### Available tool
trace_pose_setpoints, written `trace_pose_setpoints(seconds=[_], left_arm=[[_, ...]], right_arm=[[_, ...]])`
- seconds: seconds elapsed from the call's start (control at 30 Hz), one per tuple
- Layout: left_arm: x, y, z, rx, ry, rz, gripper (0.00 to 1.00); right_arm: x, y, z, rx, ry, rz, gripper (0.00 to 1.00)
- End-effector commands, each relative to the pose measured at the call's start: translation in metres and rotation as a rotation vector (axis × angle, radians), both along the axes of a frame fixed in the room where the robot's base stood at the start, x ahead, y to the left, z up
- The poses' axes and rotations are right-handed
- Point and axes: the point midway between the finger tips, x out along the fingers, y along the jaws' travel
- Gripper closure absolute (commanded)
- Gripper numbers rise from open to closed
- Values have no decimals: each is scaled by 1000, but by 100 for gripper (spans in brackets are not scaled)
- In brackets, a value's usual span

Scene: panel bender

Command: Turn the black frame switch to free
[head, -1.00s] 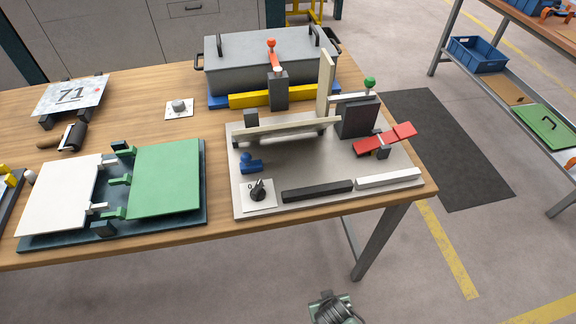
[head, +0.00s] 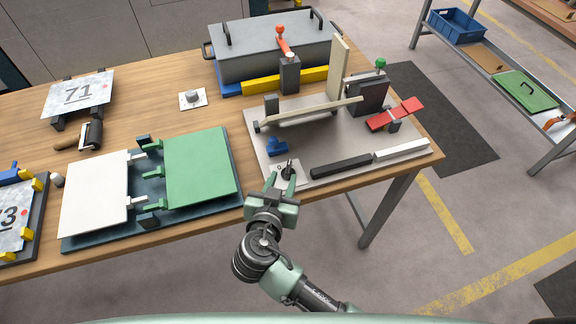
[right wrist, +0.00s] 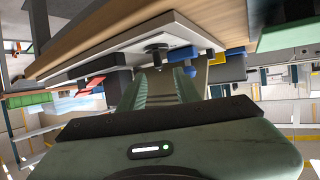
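The black switch knob (head: 288,168) sits on a small white plate (head: 303,175) at the front left corner of the grey bender base. A "0" mark shows beside it; any other lettering is too small to read. My right gripper (head: 281,181) is open at the table's front edge, its fingertips close to the knob on the near side. In the right wrist view the knob (right wrist: 155,54) shows just beyond the open, empty fingertips (right wrist: 170,73). I cannot tell whether they touch it. My left gripper is not in view.
A blue part (head: 277,146) lies just behind the switch. A black bar (head: 341,166) and a white bar (head: 402,149) lie to its right. A green panel (head: 199,166) on a dark fixture is to the left. A grey knob (head: 192,98) stands farther back.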

Motion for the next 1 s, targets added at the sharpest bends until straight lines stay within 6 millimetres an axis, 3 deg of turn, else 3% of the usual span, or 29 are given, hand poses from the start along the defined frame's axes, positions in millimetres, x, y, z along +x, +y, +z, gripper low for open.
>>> trace_pose_setpoints(seconds=[0.33, 0.73, 0.87, 1.0], left_arm=[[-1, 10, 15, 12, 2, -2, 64], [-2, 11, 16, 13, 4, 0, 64], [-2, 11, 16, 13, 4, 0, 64], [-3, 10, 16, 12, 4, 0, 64]], right_arm=[[48, -11, -19, -4, 2, 0, 67], [57, -14, -25, -2, 5, -1, 67], [57, -14, -25, -2, 5, -1, 100], [57, -14, -25, -2, 5, -1, 100]])
